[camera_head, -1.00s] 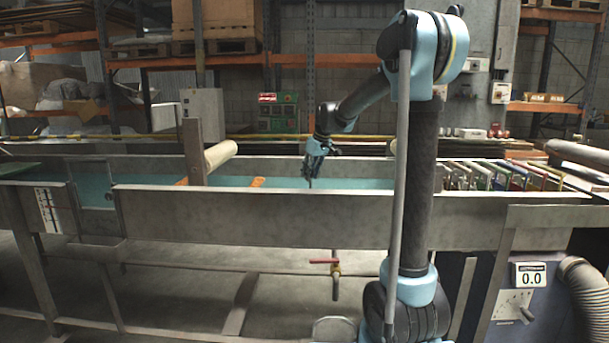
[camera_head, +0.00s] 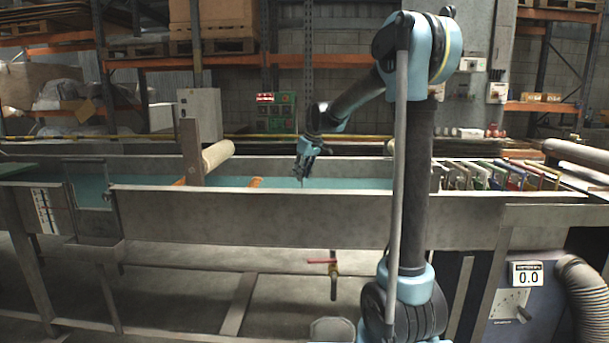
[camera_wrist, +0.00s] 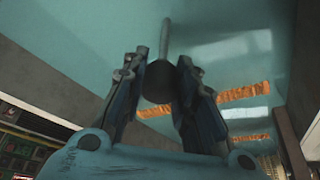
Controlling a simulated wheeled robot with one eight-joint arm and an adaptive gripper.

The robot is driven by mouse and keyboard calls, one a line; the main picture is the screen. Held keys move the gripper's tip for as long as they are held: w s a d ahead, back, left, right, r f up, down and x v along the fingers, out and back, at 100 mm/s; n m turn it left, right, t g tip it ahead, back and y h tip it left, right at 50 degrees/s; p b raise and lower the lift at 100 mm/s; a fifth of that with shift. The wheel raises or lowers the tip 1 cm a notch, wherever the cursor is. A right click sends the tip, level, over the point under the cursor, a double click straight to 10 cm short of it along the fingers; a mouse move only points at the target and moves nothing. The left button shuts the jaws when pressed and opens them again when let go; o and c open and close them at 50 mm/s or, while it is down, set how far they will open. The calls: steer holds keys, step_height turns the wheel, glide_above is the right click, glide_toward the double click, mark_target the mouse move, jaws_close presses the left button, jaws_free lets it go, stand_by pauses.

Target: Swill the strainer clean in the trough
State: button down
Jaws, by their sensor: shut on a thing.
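The trough (camera_head: 230,215) is a long grey metal channel holding teal water (camera_head: 350,183). My gripper (camera_head: 302,172) is over its middle, pointing down. In the wrist view my gripper (camera_wrist: 160,68) is shut on a dark round grip with a thin grey rod (camera_wrist: 166,38), which I take as the strainer's handle. In the head view a thin rod (camera_head: 302,183) runs down from the fingers towards the water. The strainer's mesh end is not visible in either view, and I cannot tell whether it is under water.
A pale roller (camera_head: 218,155) and an upright post (camera_head: 190,150) stand left of my gripper. An orange piece (camera_head: 255,182) lies near the post; orange bands (camera_wrist: 245,93) show in the wrist view. Several coloured handles (camera_head: 500,175) line the right end. Water between is open.

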steer(key=shift+d, duration=1.7)
stand_by(0.6)
step_height(320, 180, up, 16)
stand_by(1.6)
stand_by(0.3)
